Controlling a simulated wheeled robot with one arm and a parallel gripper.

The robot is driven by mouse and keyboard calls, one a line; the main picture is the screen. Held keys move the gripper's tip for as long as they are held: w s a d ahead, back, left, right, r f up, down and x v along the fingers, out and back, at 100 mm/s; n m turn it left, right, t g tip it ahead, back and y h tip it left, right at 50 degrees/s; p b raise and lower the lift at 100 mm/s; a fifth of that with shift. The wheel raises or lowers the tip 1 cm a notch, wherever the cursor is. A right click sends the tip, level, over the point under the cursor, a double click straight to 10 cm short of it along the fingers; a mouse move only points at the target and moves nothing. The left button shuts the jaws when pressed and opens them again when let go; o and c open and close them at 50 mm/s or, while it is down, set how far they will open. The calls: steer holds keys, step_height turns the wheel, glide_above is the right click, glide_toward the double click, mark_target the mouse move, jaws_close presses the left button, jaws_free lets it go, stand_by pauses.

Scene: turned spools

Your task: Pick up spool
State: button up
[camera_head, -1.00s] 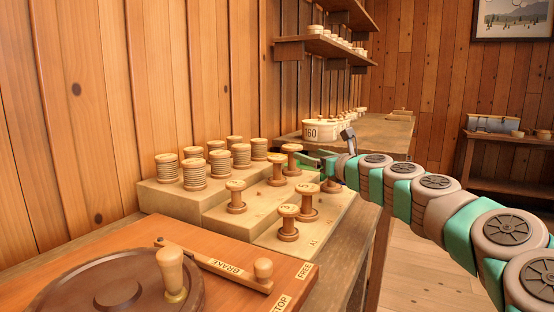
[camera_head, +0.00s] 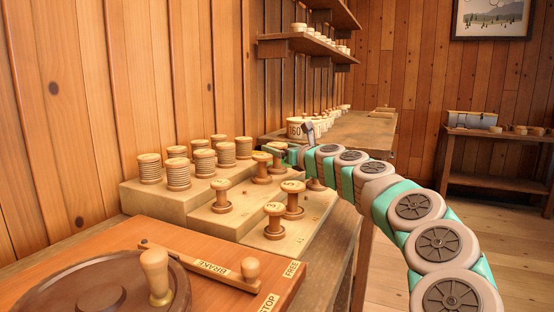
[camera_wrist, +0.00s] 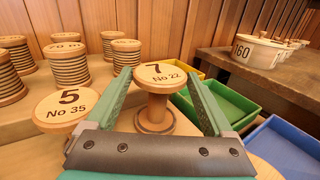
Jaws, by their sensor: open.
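Light wooden spools stand upright on a stepped wooden block (camera_head: 215,222). In the wrist view a spool marked "7 No 22" (camera_wrist: 158,76) stands between the two green fingers of my gripper (camera_wrist: 163,98). The fingers are open, one on each side of it; whether either touches it I cannot tell. A spool marked "5 No 35" (camera_wrist: 65,112) stands just to the left, close to the left finger. In the head view my gripper (camera_head: 287,152) is at the block's far right end, by two spools, and its fingers are partly hidden.
Several thread-wound spools (camera_head: 178,172) stand on the top step. Shorter-step spools (camera_head: 292,199) stand nearer. Green (camera_wrist: 228,104) and blue (camera_wrist: 283,148) trays lie right of my gripper. A brake board (camera_head: 215,268) fills the front.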

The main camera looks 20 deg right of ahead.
steer(key=shift+x, duration=2.15)
steer(key=shift+c, duration=0.2)
steer(key=shift+r, duration=0.1)
steer(key=c, duration=1.1)
